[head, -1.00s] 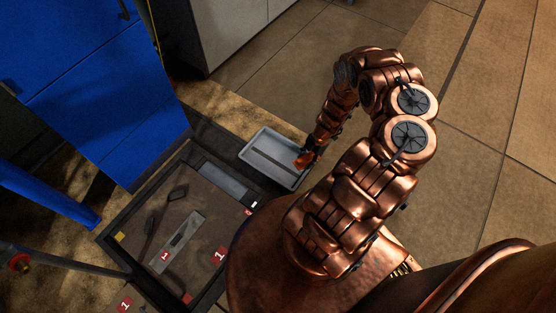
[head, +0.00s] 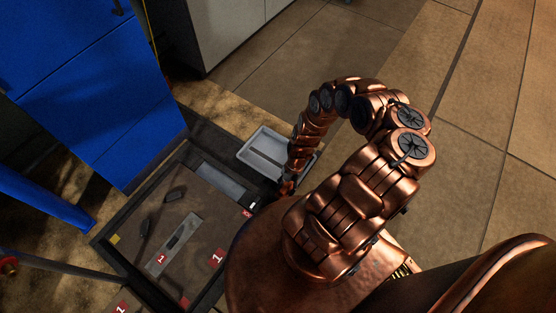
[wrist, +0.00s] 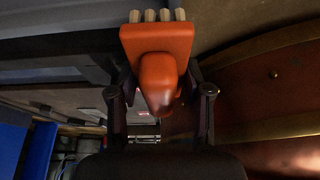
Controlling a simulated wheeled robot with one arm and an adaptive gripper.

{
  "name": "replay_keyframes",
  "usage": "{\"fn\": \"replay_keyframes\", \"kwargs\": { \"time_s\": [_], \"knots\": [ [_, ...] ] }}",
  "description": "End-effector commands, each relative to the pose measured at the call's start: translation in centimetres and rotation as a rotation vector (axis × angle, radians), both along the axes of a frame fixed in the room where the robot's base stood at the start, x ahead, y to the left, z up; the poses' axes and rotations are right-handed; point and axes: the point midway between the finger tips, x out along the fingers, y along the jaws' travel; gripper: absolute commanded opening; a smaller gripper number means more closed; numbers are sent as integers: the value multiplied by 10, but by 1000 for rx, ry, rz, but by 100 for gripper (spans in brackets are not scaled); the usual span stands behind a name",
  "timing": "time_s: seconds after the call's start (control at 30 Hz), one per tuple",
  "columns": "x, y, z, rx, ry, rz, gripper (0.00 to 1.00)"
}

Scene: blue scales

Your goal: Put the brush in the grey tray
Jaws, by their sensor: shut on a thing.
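The brush (wrist: 165,72), with an orange head and handle and pale bristle tufts, is between the fingers of my gripper (wrist: 160,92) in the wrist view. The gripper is shut on it, bristles towards the top of the picture. The grey tray (head: 253,155) is a shallow light-grey tray on the floor side of the dark scale frame in the head view. My forearm covers its right part. My gripper (head: 286,188) is at the tray's lower right corner, and I cannot tell its height over it. The brush is hardly visible there.
The dark-framed scale platform (head: 200,215) lies left of my arm, with a grey plate (head: 180,235), dark tools and red labels marked 1. A blue cabinet (head: 95,90) stands at upper left, a grey cabinet (head: 235,35) at the top. The tiled floor at right is clear.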

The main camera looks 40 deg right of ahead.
Motion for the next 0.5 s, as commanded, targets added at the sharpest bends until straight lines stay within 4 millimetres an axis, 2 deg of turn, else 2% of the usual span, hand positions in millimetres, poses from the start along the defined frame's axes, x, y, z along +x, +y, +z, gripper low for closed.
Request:
{"fn": "replay_keyframes", "kwargs": {
  "time_s": [0.17, 0.5],
  "knots": [
    [25, -16, -9, -3, -3, -1, 17],
    [88, -55, -17, -3, -5, 2, 17]
  ]
}}
